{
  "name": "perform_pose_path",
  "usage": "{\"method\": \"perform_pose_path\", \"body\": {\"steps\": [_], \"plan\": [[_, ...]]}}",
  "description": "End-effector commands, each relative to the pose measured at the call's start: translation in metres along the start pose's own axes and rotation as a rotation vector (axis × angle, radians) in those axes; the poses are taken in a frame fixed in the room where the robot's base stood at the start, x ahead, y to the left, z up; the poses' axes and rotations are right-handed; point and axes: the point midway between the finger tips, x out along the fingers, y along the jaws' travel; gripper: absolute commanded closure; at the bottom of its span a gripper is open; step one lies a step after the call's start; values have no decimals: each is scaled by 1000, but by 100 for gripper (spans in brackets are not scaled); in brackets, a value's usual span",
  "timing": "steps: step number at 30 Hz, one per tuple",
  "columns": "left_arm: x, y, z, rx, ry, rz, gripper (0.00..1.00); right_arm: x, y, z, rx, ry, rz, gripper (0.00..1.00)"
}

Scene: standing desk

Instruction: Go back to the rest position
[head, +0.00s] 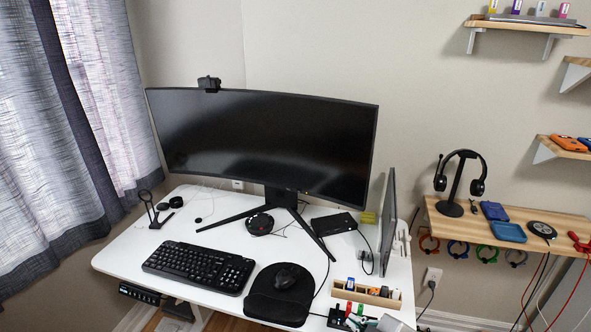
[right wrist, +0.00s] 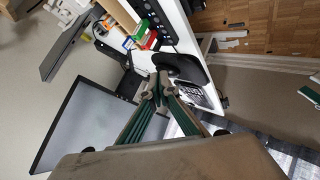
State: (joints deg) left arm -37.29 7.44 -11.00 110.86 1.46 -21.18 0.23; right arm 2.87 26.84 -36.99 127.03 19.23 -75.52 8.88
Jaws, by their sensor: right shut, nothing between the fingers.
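My right gripper (head: 362,319) shows at the bottom edge of the head view, over the desk's front right part. Only a small part of it is in the picture. In the right wrist view its two green-and-grey fingers (right wrist: 158,90) come together at the tips, with nothing between them. The white desk (head: 225,206) lies beneath it. My left gripper is in neither view.
Close to my right gripper are a wooden organizer (head: 345,291) with small items and a black mouse pad (head: 270,306) with a mouse (head: 285,278). A keyboard (head: 199,266), a wide monitor (head: 262,145) and a wooden shelf (head: 480,222) with headphones stand farther off.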

Motion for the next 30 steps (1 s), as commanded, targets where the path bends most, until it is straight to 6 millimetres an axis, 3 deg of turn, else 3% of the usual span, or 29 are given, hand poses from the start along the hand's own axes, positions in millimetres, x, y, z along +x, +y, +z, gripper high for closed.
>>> {"method": "perform_pose_path", "body": {"steps": [12,21,30], "plan": [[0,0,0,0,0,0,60,-95,10,154,158,-405,182,100],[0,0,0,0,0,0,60,-164,2,238,182,-659,229,100],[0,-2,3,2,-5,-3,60,-93,-48,226,296,-452,164,100]]}}
